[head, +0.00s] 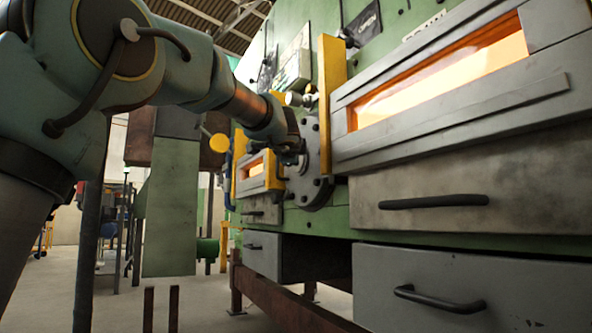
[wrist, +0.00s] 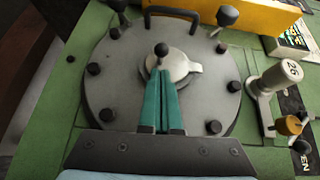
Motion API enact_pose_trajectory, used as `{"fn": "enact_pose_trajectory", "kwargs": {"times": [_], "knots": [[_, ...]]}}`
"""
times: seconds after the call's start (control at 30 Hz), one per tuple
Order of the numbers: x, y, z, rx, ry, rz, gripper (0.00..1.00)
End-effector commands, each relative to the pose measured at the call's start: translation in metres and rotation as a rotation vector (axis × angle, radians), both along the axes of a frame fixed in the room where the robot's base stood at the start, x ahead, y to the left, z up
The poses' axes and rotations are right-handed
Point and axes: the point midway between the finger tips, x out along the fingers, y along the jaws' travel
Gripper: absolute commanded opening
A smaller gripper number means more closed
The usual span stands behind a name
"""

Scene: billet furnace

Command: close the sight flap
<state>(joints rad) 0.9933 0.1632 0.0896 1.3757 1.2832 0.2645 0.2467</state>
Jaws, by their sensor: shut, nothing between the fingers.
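The sight flap (wrist: 184,66) is a small silver plate with a tab to the right, at the middle of a round grey bolted flange (wrist: 118,78) in the wrist view. A black ball knob (wrist: 161,49) stands at its upper left. My gripper (wrist: 161,76) is shut and empty, its teal fingertips over the flap's lower left, just below the knob. I cannot tell whether they touch it. The fingers hide part of the flap and whatever lies under them. In the head view, my gripper (head: 291,156) is at the flange (head: 319,166), and the flap is hidden.
Bolts and a black handle (wrist: 172,13) stick out from the flange. A silver cylinder marked 26 (wrist: 276,77) stands to its right. In the head view, a glowing furnace window (head: 440,82) is at right, with handled drawers (head: 450,290) below. Yellow posts (head: 331,85) flank the flange.

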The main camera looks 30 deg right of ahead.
Motion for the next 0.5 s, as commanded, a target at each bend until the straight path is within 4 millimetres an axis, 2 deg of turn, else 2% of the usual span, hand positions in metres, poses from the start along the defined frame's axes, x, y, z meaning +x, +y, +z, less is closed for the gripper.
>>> {"fn": "enact_pose_trajectory", "kwargs": {"times": [0.03,0.5], "knots": [[0.0,-0.001,-0.005,0.0,-0.014,-0.001,0.0],[0.012,0.0,-0.012,-0.002,-0.007,0.001,0.0]]}}
